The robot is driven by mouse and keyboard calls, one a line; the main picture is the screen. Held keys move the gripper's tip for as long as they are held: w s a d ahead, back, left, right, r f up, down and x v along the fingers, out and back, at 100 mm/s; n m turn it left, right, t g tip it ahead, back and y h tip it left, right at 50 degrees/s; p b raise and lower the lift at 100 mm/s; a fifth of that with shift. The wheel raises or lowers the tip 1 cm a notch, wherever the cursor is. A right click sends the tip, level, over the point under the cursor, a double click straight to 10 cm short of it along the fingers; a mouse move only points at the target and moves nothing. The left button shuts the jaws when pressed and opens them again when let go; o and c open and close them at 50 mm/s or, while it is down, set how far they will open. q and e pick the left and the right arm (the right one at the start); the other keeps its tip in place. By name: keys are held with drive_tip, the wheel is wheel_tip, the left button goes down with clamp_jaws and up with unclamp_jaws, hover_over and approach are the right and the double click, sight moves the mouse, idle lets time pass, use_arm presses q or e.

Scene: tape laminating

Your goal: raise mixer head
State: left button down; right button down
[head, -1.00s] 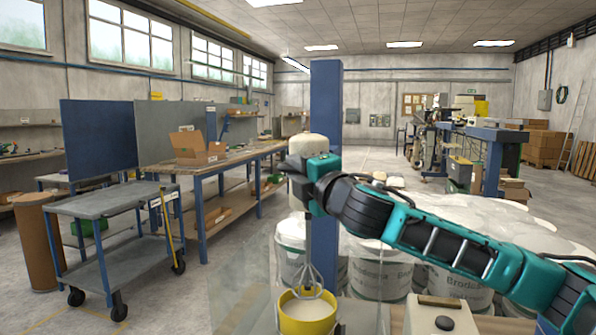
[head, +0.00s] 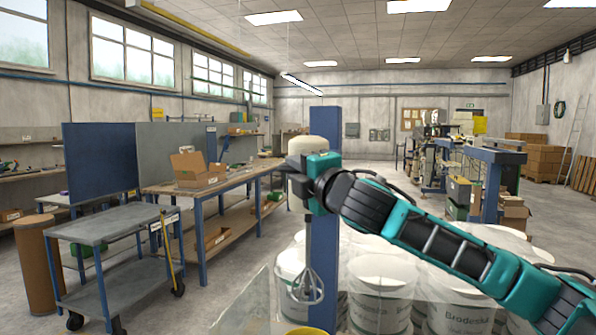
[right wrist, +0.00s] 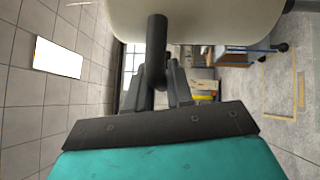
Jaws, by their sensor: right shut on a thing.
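The mixer head (head: 318,148) is a cream housing on a blue column (head: 325,230). A shaft with a wire whisk (head: 305,285) hangs below it, the wire loop apart from and above the yellow bowl (head: 305,331), mostly cut off by the lower edge. My right gripper (head: 299,184) is at the front of the head. In the right wrist view, its dark fingers (right wrist: 163,92) are shut on the dark handle bar (right wrist: 157,45) under the cream housing. My left gripper is out of view.
A transparent guard (head: 250,305) stands at the lower left of the mixer. Several white buckets (head: 380,290) crowd behind and right of it, below my right arm. A grey cart (head: 105,222) and a workbench (head: 235,178) stand at the left, with open floor between.

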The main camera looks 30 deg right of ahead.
drive_tip(key=shift+s+r, duration=0.1)
drive_tip(key=shift+r, duration=0.4)
drive_tip(key=c, duration=1.3)
unclamp_jaws()
drive_tip(key=shift+o, duration=1)
drive_tip(key=shift+f, duration=0.15)
drive_tip(key=shift+f, duration=0.1)
drive_tip(key=shift+s+f, duration=0.15)
drive_tip(key=shift+s, duration=0.2)
drive_tip(key=s+f+b, duration=0.1)
drive_tip(key=s+b, duration=0.3)
drive_tip(key=s, duration=0.8)
drive_tip(key=shift+a+f+b, duration=0.2)
drive_tip(key=shift+a+b, duration=0.2)
drive_tip(key=shift+a, duration=0.05)
